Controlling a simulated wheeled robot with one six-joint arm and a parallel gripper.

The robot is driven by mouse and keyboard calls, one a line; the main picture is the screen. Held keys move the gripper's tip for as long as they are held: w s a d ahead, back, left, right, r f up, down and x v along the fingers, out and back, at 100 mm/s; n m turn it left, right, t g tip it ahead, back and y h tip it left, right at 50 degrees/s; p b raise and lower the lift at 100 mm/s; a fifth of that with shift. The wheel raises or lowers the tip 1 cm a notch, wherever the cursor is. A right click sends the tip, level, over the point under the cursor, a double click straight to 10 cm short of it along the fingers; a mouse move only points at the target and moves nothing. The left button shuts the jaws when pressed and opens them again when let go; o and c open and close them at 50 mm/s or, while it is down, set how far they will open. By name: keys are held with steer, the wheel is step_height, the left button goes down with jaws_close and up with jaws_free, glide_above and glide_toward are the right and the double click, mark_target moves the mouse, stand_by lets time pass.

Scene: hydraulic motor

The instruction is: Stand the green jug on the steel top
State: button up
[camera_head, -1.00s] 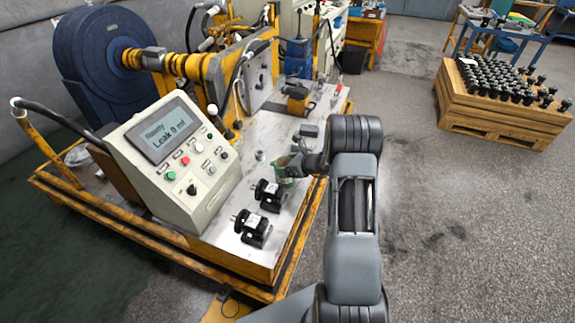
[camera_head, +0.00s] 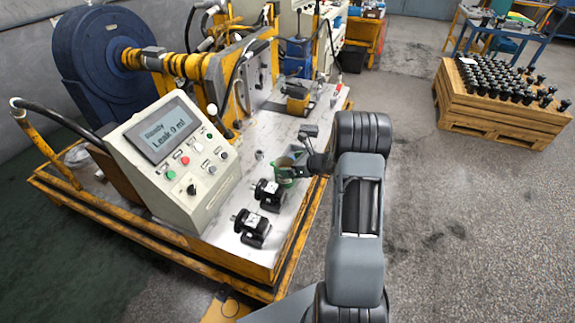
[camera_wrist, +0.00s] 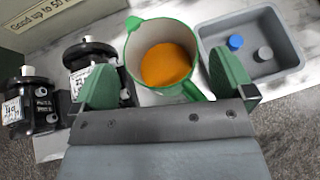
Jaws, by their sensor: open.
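The green jug (camera_head: 284,173) looks upright over the steel top (camera_head: 277,133), near its right edge; its base contact is hidden. In the wrist view the jug (camera_wrist: 139,62) shows its open mouth, with orange liquid inside. Its green handle (camera_wrist: 194,92) points back between the fingers of my gripper (camera_wrist: 168,82). My gripper is open, with one green finger on each side of the handle and a gap to both. In the head view my gripper (camera_head: 302,168) is beside the jug on its right, partly hidden by my arm.
Two black motors (camera_head: 268,194) (camera_head: 251,228) stand nearer than the jug. A grey tray (camera_wrist: 298,68) with a blue cap (camera_wrist: 236,42) and a grey cap (camera_wrist: 264,53) lies close on the jug's other side. The control console (camera_head: 178,160) stands to the left.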

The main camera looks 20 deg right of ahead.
steer(key=v, duration=0.9)
steer(key=s+a+r+n+g, duration=0.3)
steer(key=a+r+n, duration=0.1)
steer(key=a+n, duration=0.25)
steer(key=s+a+r+n+g, duration=0.3)
steer(key=s+a+n, duration=0.1)
steer(key=a+n, duration=0.25)
steer(key=s+a+r+n+h, duration=0.2)
steer(key=s+n+h, duration=0.1)
steer(key=s+n, duration=0.4)
steer(key=s+a+r+n+h, duration=0.3)
steer(key=s+n, duration=0.3)
steer(key=n, duration=0.3)
steer(key=shift+s+r+n+g+h, duration=0.15)
steer(key=shift+s+n+g+h, duration=0.15)
steer(key=shift+s+g, duration=0.1)
steer(key=shift+a+r, duration=0.1)
steer(key=shift+r, duration=0.05)
step_height(320, 180, up, 4)
steer(key=p, duration=0.3)
